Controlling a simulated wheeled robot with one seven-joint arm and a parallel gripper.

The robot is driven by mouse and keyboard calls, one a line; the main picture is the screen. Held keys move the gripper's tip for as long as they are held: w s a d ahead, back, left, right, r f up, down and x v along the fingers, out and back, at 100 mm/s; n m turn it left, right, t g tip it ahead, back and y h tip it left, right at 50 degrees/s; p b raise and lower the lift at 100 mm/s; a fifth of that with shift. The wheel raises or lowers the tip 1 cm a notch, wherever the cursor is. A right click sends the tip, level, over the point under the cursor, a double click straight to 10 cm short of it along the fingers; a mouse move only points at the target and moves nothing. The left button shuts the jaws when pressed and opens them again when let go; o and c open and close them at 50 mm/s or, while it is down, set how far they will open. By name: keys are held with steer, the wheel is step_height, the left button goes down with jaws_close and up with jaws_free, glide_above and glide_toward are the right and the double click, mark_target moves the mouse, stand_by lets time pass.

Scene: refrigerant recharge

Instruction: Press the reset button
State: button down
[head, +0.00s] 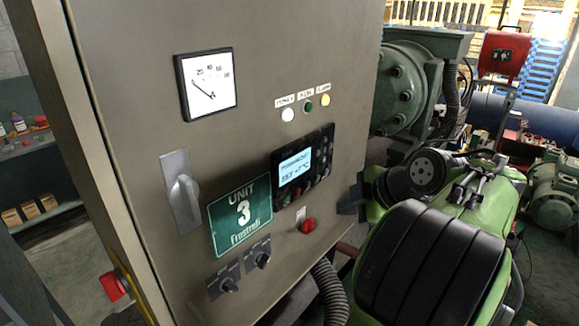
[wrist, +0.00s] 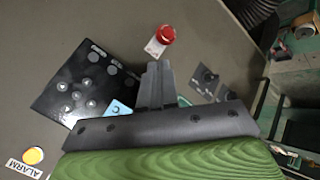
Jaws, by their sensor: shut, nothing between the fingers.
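The red button (head: 307,226) sticks out of the grey cabinet's front, below the controller, with a small white label beside it. The label is too small to read. In the wrist view the red button (wrist: 166,34) lies just beyond the fingertips. The controller (head: 302,167) has a lit display and several small round buttons. In the wrist view the controller (wrist: 82,84) is left of the fingers, partly hidden by my gripper. My gripper (head: 345,207) is shut and empty, to the right of the red button and apart from it. It also shows in the wrist view (wrist: 155,70).
The cabinet has a gauge (head: 206,84), a lever handle (head: 181,192), a green UNIT 3 sign (head: 241,214) and two dark knobs (head: 244,270). The yellow alarm lamp (head: 325,100) looks lit. A ribbed hose (head: 331,292) runs below. Green machinery (head: 411,85) stands behind at right.

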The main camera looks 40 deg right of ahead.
mark_target(308, 184)
steer(key=shift+s+d+r+n, duration=0.15)
steer(key=shift+s+d, duration=0.3)
steer(key=shift+s, duration=0.1)
steer(key=shift+s+d+r+n, duration=0.15)
steer(key=shift+s+d, duration=0.25)
steer(key=shift+s, duration=0.1)
steer(key=w, duration=0.9)
steer(key=shift+a+b, duration=0.4)
stand_by(0.9)
steer(key=shift+w, duration=0.4)
steer(key=shift+w, duration=0.3)
stand_by(0.5)
steer(key=shift+s, duration=0.8)
